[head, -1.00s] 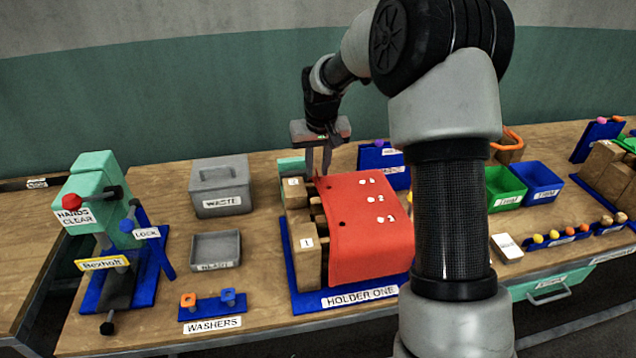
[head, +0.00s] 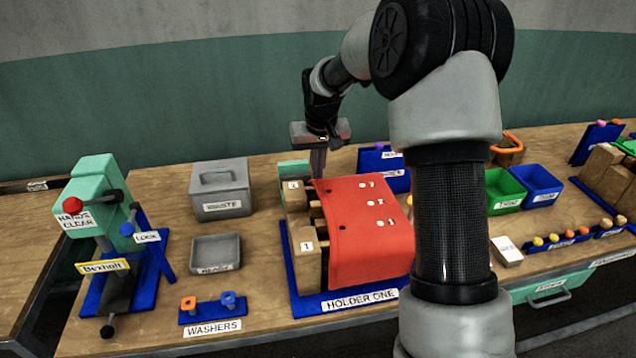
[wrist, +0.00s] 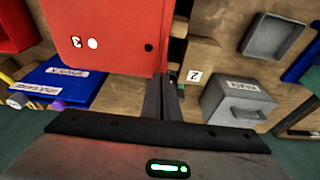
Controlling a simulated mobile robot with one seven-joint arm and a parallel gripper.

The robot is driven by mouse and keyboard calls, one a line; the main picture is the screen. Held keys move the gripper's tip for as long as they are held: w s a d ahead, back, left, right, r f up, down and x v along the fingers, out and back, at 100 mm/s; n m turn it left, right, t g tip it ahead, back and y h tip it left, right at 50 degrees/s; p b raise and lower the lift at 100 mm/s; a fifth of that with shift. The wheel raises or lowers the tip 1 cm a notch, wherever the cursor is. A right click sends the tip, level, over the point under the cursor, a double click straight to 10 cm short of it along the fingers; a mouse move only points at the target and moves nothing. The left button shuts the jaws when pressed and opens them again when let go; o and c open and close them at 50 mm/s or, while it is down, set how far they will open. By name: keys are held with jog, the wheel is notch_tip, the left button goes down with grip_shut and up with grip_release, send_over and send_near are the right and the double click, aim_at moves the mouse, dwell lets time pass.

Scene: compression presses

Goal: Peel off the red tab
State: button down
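A large red sheet (head: 365,225) with white marks and dark holes covers the wooden blocks of the blue holder labelled HOLDER ONE (head: 300,305). In the wrist view the red sheet (wrist: 105,35) fills the upper left, with a label 3 and a dark hole near its edge. My gripper (head: 318,176) points down at the sheet's far left corner, beside the block marked 2. Its fingers (wrist: 170,84) are together, with their tips at the sheet's corner. No separate tab shows clearly; whether its edge is pinched between the fingertips is hidden.
A lidded grey WASTE box (head: 220,188) and an open grey tray (head: 215,253) stand to the left, with the WASHERS stand (head: 212,308) in front. A green press (head: 95,200) is at far left. Green (head: 505,190) and blue (head: 537,185) bins stand right, behind my arm.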

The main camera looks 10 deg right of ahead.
jog(key=shift+w+p+v, duration=0.2)
jog(key=shift+p+v, duration=0.4)
jog(key=shift+v, duration=0.3)
jog(key=shift+w+p+v, duration=0.25)
jog(key=shift+p+v, duration=0.4)
jog(key=shift+v, duration=0.3)
jog(key=shift+w+p+v, duration=0.2)
jog(key=shift+p+v, duration=0.4)
jog(key=shift+v, duration=0.3)
jog(key=shift+r, duration=0.15)
